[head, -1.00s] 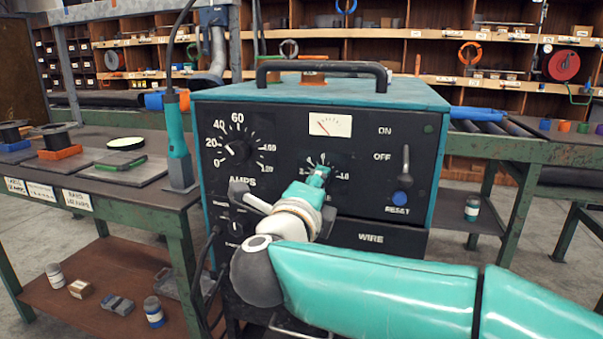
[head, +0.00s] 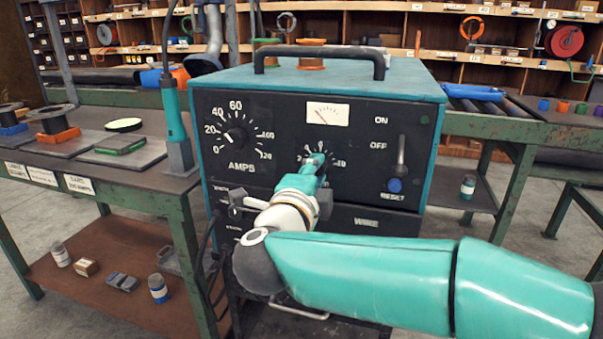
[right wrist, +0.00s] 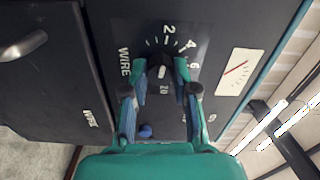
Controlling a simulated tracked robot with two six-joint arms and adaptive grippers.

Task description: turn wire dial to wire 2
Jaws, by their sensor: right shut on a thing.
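The wire dial (right wrist: 161,72) is a small dark knob with a pale mark. In the head view my right gripper (head: 315,163) is shut on the dial on the front of the teal welding machine (head: 418,92), below the gauge (head: 327,113). The gripper hides most of the dial there. My left gripper is not in view.
The amps dial (head: 227,137) is left of the wire dial. A lever (head: 401,152) and the blue reset button (head: 394,185) are to its right. A teal torch (head: 175,120) stands upright on the left bench (head: 55,190). A handle (head: 320,52) tops the machine.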

